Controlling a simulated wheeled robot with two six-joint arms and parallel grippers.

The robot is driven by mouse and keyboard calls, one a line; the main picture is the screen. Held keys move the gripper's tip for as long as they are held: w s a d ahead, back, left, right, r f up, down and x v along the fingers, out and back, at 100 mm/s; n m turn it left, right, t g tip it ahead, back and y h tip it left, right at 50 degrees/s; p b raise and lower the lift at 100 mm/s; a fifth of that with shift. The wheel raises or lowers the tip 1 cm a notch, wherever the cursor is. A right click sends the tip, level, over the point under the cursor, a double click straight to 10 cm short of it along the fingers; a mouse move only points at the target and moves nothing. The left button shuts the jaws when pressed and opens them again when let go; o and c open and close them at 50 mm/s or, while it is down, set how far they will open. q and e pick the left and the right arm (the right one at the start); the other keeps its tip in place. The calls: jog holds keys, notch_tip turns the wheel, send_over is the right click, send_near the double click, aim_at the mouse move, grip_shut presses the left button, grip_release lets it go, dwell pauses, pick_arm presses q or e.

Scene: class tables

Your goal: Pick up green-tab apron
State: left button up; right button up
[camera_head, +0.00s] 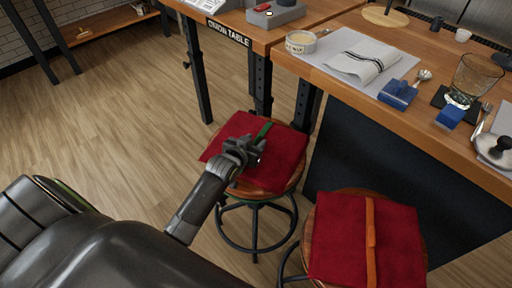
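The green-tab apron (285,150) is a folded dark red cloth with a green strip (263,132). It lies flat on the round wooden seat of the left stool. My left gripper (256,151) is over the middle of this apron, right at the near end of the green strip, and hides part of it. I cannot tell whether its fingers touch or hold the strip. A second red apron (340,238) with an orange strip (371,240) lies on the right stool. My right gripper is out of view.
A wooden table (440,125) stands behind the stools, with a grey mat, folded striped towel (363,61), blue blocks (397,94), a glass (472,78) and a labelled bowl (300,42). A table signed "ONION TABLE" (229,32) is further back. Floor at left is clear.

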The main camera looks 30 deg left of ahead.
pick_arm(q)
grip_shut()
jog(key=shift+r, duration=0.1)
